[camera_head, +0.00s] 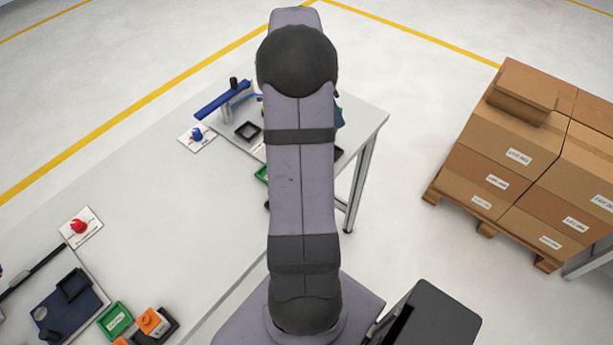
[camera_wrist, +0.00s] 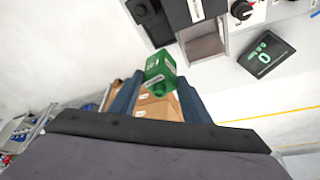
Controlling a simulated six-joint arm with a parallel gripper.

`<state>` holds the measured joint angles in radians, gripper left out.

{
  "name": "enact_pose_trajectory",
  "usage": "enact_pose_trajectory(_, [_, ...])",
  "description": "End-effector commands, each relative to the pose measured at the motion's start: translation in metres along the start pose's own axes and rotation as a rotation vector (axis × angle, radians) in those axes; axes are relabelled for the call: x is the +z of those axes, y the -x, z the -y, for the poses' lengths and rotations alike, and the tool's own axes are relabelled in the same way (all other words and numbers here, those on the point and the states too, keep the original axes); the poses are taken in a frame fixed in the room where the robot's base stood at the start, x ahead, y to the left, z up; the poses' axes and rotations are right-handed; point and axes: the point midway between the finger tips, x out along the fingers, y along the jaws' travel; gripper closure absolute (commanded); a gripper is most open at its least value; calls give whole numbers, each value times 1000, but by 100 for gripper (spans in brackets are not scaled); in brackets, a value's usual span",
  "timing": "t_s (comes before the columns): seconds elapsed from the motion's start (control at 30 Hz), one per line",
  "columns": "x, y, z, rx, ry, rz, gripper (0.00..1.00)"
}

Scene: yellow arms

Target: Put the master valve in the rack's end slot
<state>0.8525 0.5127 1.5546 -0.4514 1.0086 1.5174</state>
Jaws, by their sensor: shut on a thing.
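In the wrist view my gripper (camera_wrist: 160,80) has its two dark blue fingers on either side of a green block (camera_wrist: 158,68) with small white markings and a round green end. The fingers are shut on it, and it is off any surface as far as I can see. I cannot tell whether this green block is the master valve. In the head view my arm hides my gripper and what it holds. No rack with an end slot can be made out for certain in either view.
In the wrist view a grey unit with an open bay (camera_wrist: 206,47) and a dark display (camera_wrist: 266,56) lie beyond the fingers. In the head view, a red piece (camera_head: 79,226), a blue piece (camera_head: 197,134) and a dark blue tray (camera_head: 70,312) sit on the worktable. Stacked boxes (camera_head: 515,160) stand right.

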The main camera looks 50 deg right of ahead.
Motion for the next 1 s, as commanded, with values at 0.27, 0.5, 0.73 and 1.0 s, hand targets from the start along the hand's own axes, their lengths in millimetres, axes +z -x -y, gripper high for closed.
enact_pose_trajectory(0.27, [0,1,-5,74,-181,0,81])
enact_pose_trajectory(0.5, [2,-3,-5,84,-202,1,81])
enact_pose_trajectory(0.73, [14,-32,-6,87,-199,1,81])
enact_pose_trajectory(1.0, [24,-56,-4,82,-200,1,81])
